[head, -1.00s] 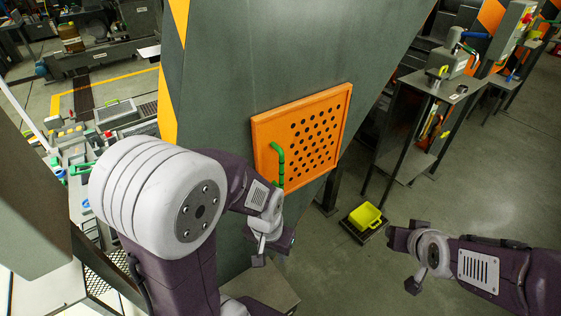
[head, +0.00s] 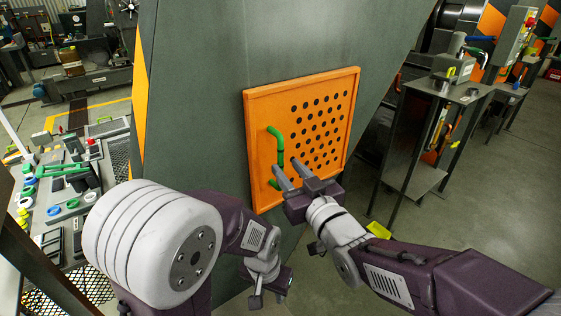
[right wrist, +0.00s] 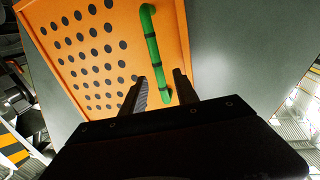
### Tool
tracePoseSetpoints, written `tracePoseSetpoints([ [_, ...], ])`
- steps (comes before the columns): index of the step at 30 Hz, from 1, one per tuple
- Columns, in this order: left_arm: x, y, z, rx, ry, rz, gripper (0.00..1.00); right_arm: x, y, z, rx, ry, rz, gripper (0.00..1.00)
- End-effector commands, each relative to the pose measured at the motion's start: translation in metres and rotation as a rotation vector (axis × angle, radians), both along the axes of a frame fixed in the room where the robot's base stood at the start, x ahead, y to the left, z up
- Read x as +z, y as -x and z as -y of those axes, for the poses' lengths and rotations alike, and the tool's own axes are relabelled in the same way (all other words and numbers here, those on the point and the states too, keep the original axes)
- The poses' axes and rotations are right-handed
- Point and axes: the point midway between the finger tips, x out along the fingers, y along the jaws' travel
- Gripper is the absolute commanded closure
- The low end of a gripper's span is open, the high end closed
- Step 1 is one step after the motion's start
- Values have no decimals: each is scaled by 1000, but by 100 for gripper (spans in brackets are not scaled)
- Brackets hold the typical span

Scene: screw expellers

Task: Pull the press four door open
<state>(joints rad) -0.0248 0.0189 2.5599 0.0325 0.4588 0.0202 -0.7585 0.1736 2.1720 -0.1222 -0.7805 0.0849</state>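The orange perforated door (head: 318,120) is set in the grey-green press housing (head: 205,110) and looks shut. Its green handle (head: 279,148) is a vertical bar on the door's left side in the head view. My right gripper (head: 291,177) is open at the lower part of the handle. In the right wrist view the green handle (right wrist: 150,40) runs down between the two open fingers (right wrist: 160,92), which are not closed on it. My left gripper (head: 268,285) hangs low below the door, and its fingers are too unclear to judge.
A metal stand (head: 425,140) with tools is to the right of the press. A yellow-green bin (head: 378,230) is on the floor, partly hidden by my right arm. A cluttered workbench (head: 70,205) is at the left. Floor at the right is open.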

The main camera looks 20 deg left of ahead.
Motion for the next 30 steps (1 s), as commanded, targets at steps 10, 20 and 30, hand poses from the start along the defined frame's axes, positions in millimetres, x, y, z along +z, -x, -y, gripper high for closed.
tracePoseSetpoints([
  [10, 3, 0, 0, 0, 0, 0, 64, -1, -32, -36, -1, 1, -2, 64],
  [20, 3, 0, 0, 0, 0, 0, 64, -1, -33, -36, -2, 1, -2, 89],
  [30, 3, 0, 0, 0, 0, 0, 64, -1, -33, -36, -2, 1, -2, 100],
])
